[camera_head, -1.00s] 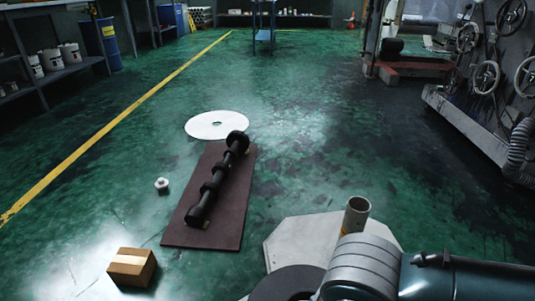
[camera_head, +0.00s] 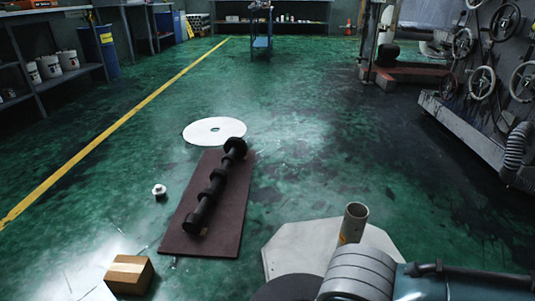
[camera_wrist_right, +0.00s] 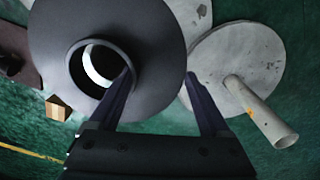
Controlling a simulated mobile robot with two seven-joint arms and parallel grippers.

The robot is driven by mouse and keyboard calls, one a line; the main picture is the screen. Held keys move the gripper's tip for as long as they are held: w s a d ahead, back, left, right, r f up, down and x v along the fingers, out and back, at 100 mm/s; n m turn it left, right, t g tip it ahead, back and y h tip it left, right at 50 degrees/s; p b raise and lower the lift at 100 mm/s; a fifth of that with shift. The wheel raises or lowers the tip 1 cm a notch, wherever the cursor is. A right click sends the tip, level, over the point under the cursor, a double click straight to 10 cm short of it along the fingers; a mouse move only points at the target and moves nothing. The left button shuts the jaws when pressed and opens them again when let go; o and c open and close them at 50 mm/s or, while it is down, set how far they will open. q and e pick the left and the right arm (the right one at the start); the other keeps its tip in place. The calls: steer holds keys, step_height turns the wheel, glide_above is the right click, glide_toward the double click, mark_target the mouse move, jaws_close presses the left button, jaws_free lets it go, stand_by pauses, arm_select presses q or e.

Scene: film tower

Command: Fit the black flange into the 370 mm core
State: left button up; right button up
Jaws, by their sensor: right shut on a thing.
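The black flange (camera_wrist_right: 150,35) fills the upper left of the right wrist view, a dark disc with a raised hub around an open hole. My right gripper (camera_wrist_right: 160,80) is shut on it: one finger overlaps the hub rim, the other lies near the disc's right edge. Part of a dark disc (camera_head: 287,289) shows at the bottom of the head view, beside my arm. A grey tube (camera_head: 352,222), apparently the core, stands up at the plate. It also shows in the right wrist view (camera_wrist_right: 263,115), right of the flange and apart from it. My left gripper is out of view.
A pale angular plate (camera_head: 290,248) lies around the tube's foot. A brown mat (camera_head: 180,238) bears a black shaft with collars (camera_head: 218,185). A white disc (camera_head: 205,128), a small white part (camera_head: 159,190) and a carton (camera_head: 129,274) are on the floor. A machine with handwheels (camera_head: 485,83) stands right.

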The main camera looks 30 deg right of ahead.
steer(key=shift+p, duration=0.3)
stand_by(0.4)
stand_by(0.4)
steer(key=shift+f+b, duration=0.65)
steer(key=shift+f, duration=0.2)
steer(key=shift+r, duration=0.1)
steer(key=shift+r+p, duration=0.6)
steer(key=shift+p, duration=0.25)
steer(key=shift+p, duration=0.4)
stand_by(0.7)
steer(key=shift+f, duration=0.1)
stand_by(0.4)
steer(key=shift+f+b, duration=0.5)
steer(key=shift+f, duration=0.05)
